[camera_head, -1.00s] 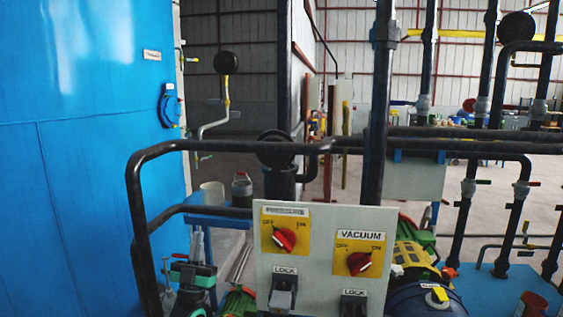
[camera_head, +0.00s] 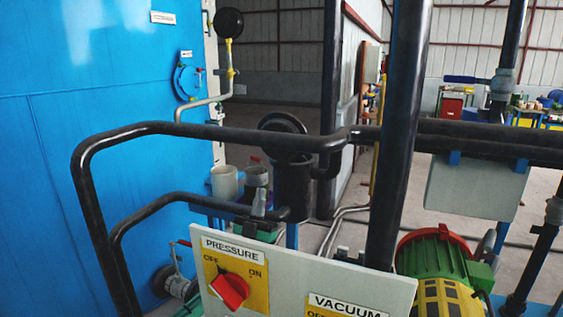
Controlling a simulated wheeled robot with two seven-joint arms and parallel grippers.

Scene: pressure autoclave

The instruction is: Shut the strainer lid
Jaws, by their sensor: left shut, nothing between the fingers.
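The strainer appears to be the black upright cylinder (camera_head: 293,190) behind the black rail, joined to a pipe elbow on its right. A round black disc, apparently its lid (camera_head: 283,123), stands raised above the cylinder's top, partly crossed by the rail. The hinge is too dark to make out. My left gripper (camera_head: 258,202), grey-fingered with green parts, is behind the switch panel, left of the cylinder and lower than the lid. It is shut and empty, and shows no clear contact with the lid. My right gripper is not in view.
The black rail (camera_head: 210,132) and the switch panel (camera_head: 310,283) stand in front. A thick black post (camera_head: 400,120) rises at right. A white cup (camera_head: 225,182) and a grey pot (camera_head: 257,175) stand behind the gripper. The blue vessel (camera_head: 80,180) fills the left.

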